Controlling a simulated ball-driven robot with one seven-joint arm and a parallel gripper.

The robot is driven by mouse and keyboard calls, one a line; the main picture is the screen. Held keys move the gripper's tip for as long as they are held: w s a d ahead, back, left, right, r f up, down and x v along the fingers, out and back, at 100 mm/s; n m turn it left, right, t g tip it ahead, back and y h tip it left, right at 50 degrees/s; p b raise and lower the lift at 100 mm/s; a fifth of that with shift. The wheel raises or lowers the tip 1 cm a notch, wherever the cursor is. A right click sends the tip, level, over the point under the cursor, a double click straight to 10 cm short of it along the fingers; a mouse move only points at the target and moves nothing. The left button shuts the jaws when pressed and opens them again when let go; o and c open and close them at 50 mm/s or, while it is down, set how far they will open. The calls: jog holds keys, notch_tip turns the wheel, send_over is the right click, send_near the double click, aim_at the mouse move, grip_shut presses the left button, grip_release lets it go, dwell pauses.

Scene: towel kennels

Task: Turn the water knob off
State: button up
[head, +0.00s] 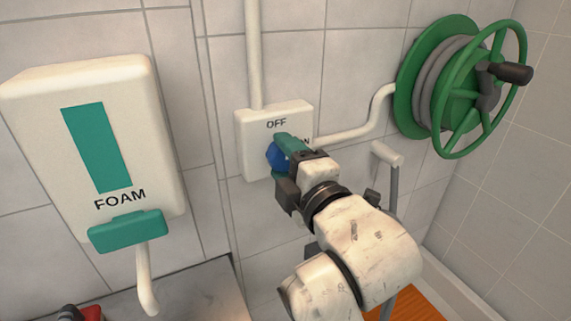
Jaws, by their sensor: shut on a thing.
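My gripper (281,158) is at the plate, shut on the knob.
A white foam dispenser (150,95) with a teal push bar (127,231) hangs at left. A green hose reel (420,85) is on the wall at upper right. White pipes (253,55) run from the plate. A grey-handled tool (388,155) stands behind my arm.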

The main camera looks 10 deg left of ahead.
jog(key=shift+f+n, duration=0.1)
jog(key=shift+n, duration=0.5)
jog(key=o, duration=1)
jog(key=shift+s, duration=0.1)
jog(key=b+v, duration=0.2)
jog(key=v, duration=0.8)
jog(key=shift+s+d, duration=0.25)
